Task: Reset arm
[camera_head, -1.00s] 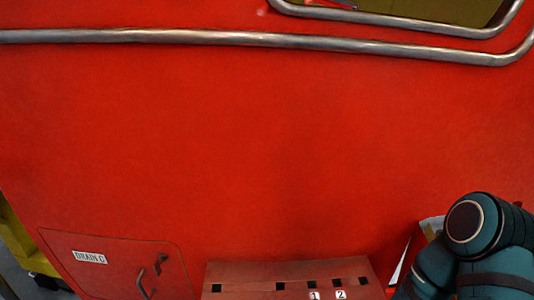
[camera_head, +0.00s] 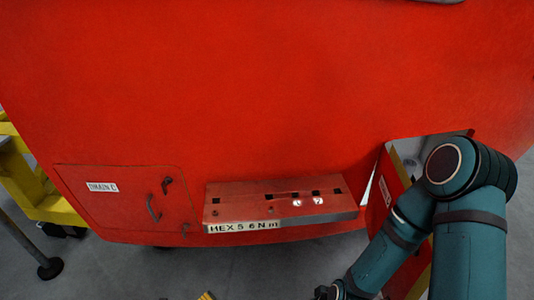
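My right arm (camera_head: 440,215) is in view at the right, teal with dark bands. It bends at a round joint and reaches down and left to the bottom edge of the picture. A dark part at its lower end (camera_head: 328,291) is cut off by the bottom edge, so its fingers do not show. My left arm and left gripper are not in view. The red train nosecone (camera_head: 270,90) fills most of the picture.
A red step (camera_head: 280,203) labelled HEX 5 6 N m juts from the nosecone. A DRAIN C panel (camera_head: 130,200) is at its left. An open hatch (camera_head: 410,150) lies behind my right arm. Yellow equipment (camera_head: 45,195) and a black-footed post (camera_head: 48,268) stand on the grey floor at left.

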